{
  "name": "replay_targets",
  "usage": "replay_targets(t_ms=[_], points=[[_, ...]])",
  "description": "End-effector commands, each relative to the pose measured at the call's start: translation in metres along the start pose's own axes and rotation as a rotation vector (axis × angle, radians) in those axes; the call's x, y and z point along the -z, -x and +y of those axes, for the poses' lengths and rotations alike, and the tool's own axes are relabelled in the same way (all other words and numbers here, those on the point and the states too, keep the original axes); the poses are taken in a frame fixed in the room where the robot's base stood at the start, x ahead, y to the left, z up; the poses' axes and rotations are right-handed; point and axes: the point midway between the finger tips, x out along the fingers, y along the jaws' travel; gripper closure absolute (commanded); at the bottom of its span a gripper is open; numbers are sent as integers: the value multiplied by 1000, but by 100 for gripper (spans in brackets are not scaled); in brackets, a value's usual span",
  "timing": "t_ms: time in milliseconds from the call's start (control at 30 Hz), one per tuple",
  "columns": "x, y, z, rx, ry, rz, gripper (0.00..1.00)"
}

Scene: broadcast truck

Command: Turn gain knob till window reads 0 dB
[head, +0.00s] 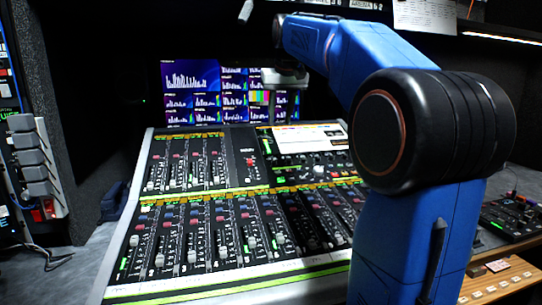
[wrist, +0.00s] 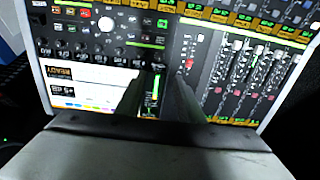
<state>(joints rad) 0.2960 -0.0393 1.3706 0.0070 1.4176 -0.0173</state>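The mixing console (head: 205,270) fills the middle of the head view. In the wrist view it appears upside down. A large pale knob (wrist: 105,24) stands among several smaller knobs there; a pale knob also shows in the head view (head: 319,170). I cannot tell by label which is the gain knob. A white panel (wrist: 105,82) carries small dark windows (wrist: 62,73) with inverted text; I cannot read a dB value surely. My gripper (wrist: 157,98) has its two dark fingers apart with nothing between them, above the console and away from the pale knob.
Monitors (head: 225,92) with bar graphs stand behind the console. Rows of faders (head: 190,240) cover its lower part. A dark box (head: 512,215) sits at right, and grey connectors (head: 35,160) hang at left. The space above the console's left half is clear.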

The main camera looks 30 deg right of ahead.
Motion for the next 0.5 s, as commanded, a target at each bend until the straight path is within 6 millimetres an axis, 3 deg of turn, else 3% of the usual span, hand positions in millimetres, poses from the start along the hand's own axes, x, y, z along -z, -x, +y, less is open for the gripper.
replay_targets(t_ms=[233, 500], points=[[3, -16, 1, -1, -2, -2, 66], [2, -62, 1, -1, -2, -3, 66]])
